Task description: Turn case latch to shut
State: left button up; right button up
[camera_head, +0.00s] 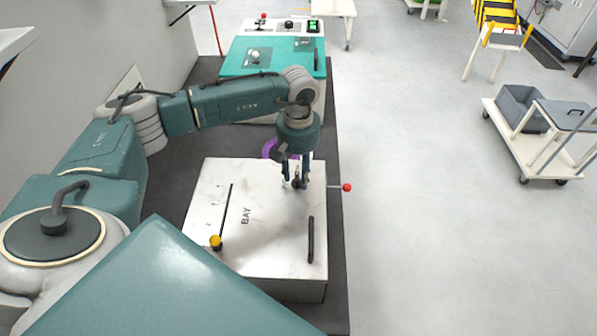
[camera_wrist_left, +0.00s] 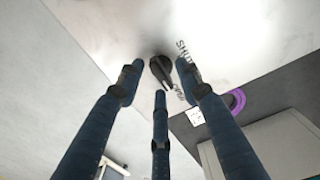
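The case is a white metal box (camera_head: 265,250) marked BAY, seen from above in the head view. Its latch is a small black knob in the left wrist view (camera_wrist_left: 161,68), with a short lever pointing down and slightly right. A label that seems to read SHUT is beside it, and a second label near the lever is hard to read. My left gripper (camera_head: 297,182) points down over the far right part of the lid. In the left wrist view its three fingers (camera_wrist_left: 157,82) are spread around the latch, apart from it. My right gripper is out of view.
The lid also bears a thin black rod (camera_head: 227,212), a yellow knob (camera_head: 215,242) and a black bar handle (camera_head: 311,240). A red ball knob (camera_head: 347,187) sticks out at the right. A purple ring (camera_head: 269,148) lies behind.

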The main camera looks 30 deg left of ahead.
pick_arm(q)
grip_shut()
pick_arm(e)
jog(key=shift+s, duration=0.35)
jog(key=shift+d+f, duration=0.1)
